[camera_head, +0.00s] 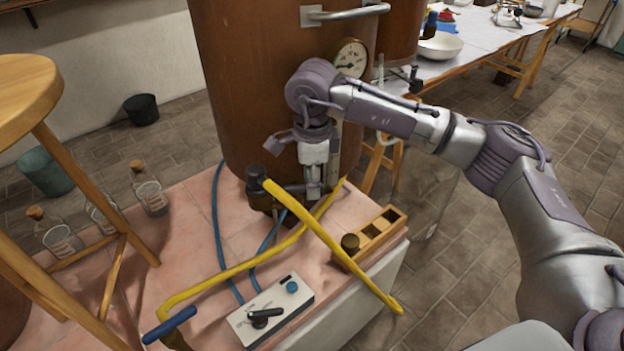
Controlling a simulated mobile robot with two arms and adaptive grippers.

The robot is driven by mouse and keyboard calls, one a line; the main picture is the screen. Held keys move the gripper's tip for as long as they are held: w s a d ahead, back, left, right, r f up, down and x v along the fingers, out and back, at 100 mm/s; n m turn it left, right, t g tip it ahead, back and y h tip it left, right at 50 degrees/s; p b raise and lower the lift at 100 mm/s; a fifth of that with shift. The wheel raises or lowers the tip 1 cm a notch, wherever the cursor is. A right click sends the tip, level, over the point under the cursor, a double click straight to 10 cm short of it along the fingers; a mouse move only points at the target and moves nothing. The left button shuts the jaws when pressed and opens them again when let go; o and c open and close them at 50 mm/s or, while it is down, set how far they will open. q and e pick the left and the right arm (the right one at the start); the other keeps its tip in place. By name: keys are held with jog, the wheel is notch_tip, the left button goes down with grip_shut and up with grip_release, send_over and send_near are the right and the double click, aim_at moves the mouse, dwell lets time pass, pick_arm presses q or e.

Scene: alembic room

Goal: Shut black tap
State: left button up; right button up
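A valve with a black knob (256,175), which looks like the black tap, stands at the foot of the big copper tank (255,85). A dark horizontal pipe (292,189) runs from it to the right. My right gripper (314,194) points down just right of the valve, beside this pipe. Its fingers look close together, but I cannot tell whether they touch the pipe or hold anything. A white box (285,318) at the front carries a black lever (265,316) and a blue knob (292,286). My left gripper is out of view.
Yellow hoses (345,255) and blue hoses (218,235) cross the pink tiled top (195,225). A wooden rack (388,222) stands at its right. A blue handle (170,325) is front left. A wooden stool (30,90) stands left; corked bottles (150,195) are behind its legs.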

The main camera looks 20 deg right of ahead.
dwell(0.4)
jog(key=shift+s+m+p, duration=0.1)
jog(key=shift+m+p, duration=0.2)
jog(key=shift+p, duration=0.15)
jog(key=s+a+r+m+p, duration=0.2)
jog(key=a+r+m+p, duration=0.1)
jog(key=r+m+p, duration=0.9)
jog(key=s+a+n+g+y+b, duration=0.1)
jog(key=s+a+y, duration=0.25)
jog(key=a, duration=0.35)
jog(key=s+a+g+y, duration=0.1)
jog(key=s+a+y, duration=0.1)
jog(key=a+y, duration=0.35)
jog(key=s+a+r+y, duration=0.3)
jog(key=a+r+y, duration=0.3)
jog(key=a, duration=0.3)
jog(key=shift+s+a+r+m+g, duration=0.3)
jog(key=shift+s+r, duration=0.05)
jog(key=shift+r, duration=0.25)
